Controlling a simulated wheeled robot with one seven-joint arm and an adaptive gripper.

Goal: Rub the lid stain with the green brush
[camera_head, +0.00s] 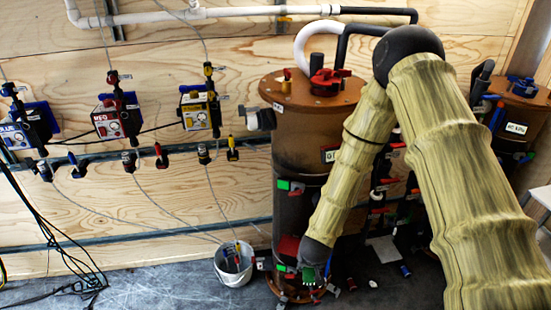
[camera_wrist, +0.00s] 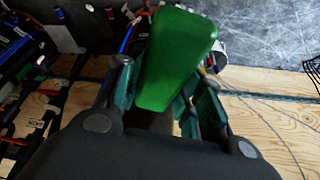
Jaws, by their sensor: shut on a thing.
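In the wrist view, a smooth green block-shaped piece (camera_wrist: 178,58), which looks like the green brush, sits between the two fingers of my gripper (camera_wrist: 163,92). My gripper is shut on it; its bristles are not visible. In the head view, my gripper (camera_head: 314,282) points down at the foot of the large brown filter tank, well below its lid. The green brush cannot be told apart there from other green bits. The round orange-brown lid (camera_head: 296,95) tops the tank, with a red valve and a dark knob on it. I cannot make out a stain on it.
A white bucket (camera_head: 233,268) with several tools stands left of the tank. A second tank (camera_head: 517,95) stands at the right. Blue, red and yellow boxes hang on the wooden wall at left. Hoses and pipes run above the lid. Loose small parts lie on the floor.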

